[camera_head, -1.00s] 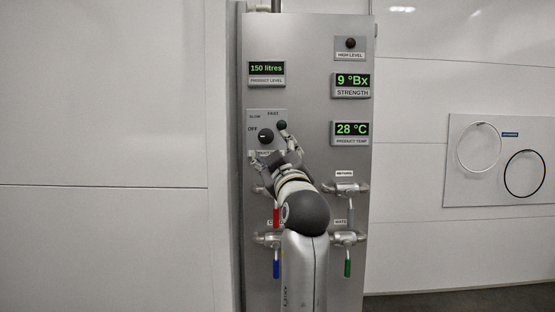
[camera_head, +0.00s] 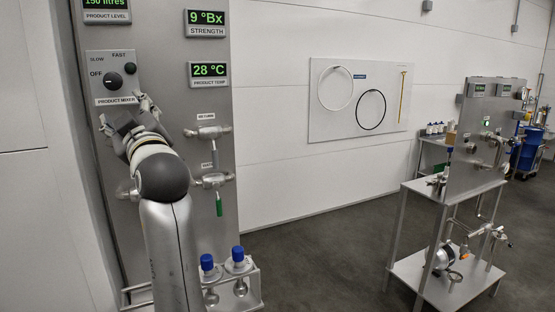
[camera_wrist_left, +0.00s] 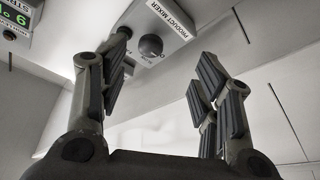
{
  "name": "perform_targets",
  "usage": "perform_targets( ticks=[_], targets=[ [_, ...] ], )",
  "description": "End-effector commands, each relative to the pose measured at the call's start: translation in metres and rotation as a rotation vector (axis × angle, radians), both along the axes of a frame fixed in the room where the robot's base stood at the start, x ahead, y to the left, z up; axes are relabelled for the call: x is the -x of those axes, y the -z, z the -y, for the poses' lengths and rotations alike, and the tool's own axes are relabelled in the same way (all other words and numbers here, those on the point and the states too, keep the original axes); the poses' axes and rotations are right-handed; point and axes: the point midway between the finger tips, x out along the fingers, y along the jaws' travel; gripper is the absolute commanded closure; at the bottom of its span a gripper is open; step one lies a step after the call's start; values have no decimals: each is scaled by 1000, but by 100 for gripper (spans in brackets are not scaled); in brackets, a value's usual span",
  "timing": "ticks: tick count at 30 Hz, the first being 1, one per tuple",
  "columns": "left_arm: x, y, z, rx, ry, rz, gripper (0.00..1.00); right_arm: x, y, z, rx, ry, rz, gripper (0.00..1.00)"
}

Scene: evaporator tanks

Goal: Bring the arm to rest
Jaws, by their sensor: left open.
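My left gripper (camera_head: 124,112) is open and empty in front of the grey panel, just below the product mixer box (camera_head: 122,87). The box carries a black dial (camera_head: 112,79) near the OFF mark and a smaller black knob (camera_head: 130,67) to its upper right. In the left wrist view my open fingers (camera_wrist_left: 160,75) point up towards the box, with the dial (camera_wrist_left: 151,46) beyond the gap. The small black knob (camera_wrist_left: 123,33) lies just past the left finger's tip; whether they touch is unclear. My left arm hides the panel's lower left. My right gripper is out of view.
Pipe valves (camera_head: 210,132) stick out of the panel right of my arm, one with a green handle (camera_head: 219,205). Blue-capped bottles (camera_head: 207,262) stand in a low rack. A hoop board (camera_head: 360,97) hangs on the wall. A steel stand (camera_head: 425,240) is at right, with open floor between.

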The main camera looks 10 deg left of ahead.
Motion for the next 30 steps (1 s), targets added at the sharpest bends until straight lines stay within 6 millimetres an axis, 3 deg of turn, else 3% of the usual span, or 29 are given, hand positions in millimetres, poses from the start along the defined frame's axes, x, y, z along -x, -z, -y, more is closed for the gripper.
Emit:
perform_targets(
  ticks=[7, 14, 18, 23, 30],
  targets=[
    [-9, 137, 3, -14, 65, -293, 42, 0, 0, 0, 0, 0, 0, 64],
    [13, 271, 18, -40, 172, -601, 42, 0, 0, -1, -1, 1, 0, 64],
    [42, 346, 32, -62, 256, -789, 42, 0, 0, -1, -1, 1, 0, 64],
    [90, 425, 52, -89, 373, -1007, 42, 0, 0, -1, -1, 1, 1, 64],
    [187, 521, 87, -126, 593, -1323, 42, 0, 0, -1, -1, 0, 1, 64]
  ],
)
